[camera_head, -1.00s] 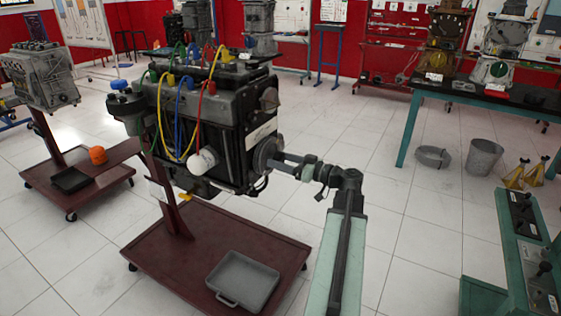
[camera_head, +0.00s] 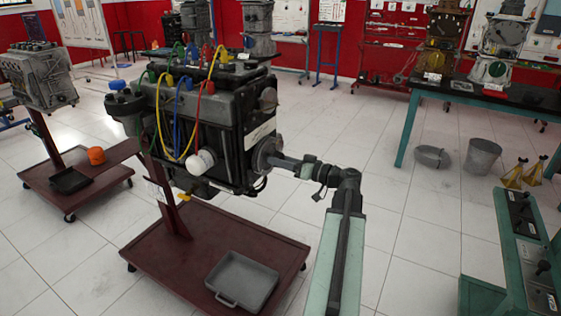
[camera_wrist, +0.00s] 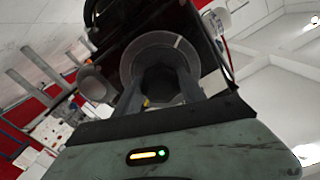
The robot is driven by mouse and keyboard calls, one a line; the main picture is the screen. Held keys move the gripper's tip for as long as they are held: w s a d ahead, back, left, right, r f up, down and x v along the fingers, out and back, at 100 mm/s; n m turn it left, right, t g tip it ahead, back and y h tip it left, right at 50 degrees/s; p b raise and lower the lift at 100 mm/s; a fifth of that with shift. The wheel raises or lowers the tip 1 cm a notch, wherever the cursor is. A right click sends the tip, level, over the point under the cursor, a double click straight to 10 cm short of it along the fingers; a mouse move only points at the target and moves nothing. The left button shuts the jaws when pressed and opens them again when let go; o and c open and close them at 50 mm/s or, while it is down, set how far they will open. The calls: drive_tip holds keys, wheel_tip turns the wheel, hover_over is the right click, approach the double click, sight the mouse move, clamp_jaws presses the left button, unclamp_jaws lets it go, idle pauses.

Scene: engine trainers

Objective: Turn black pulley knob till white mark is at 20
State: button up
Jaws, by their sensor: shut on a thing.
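The grey round pulley (camera_head: 266,154) is on the right end face of the engine. In the wrist view its ring (camera_wrist: 134,57) faces me, with the dark knob (camera_wrist: 160,80) at its middle. A short white mark (camera_wrist: 178,42) shows on the ring, at the upper right in that view. My gripper (camera_head: 277,160) reaches the pulley from the right. In the wrist view the fingers of my gripper (camera_wrist: 161,87) stand on both sides of the knob, shut on it. I cannot read a scale or the number 20.
The engine (camera_head: 205,115) stands on a dark red wheeled stand (camera_head: 160,255) with a grey tray (camera_head: 243,278). Coloured cables loop over its front. A green-legged table (camera_head: 410,125) is at the right.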

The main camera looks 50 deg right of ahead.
drive_tip(key=m, duration=1.5)
drive_tip(key=shift+r, duration=0.1)
drive_tip(key=m, duration=0.4)
drive_tip(key=shift+m, duration=0.5)
drive_tip(key=o, duration=1.4)
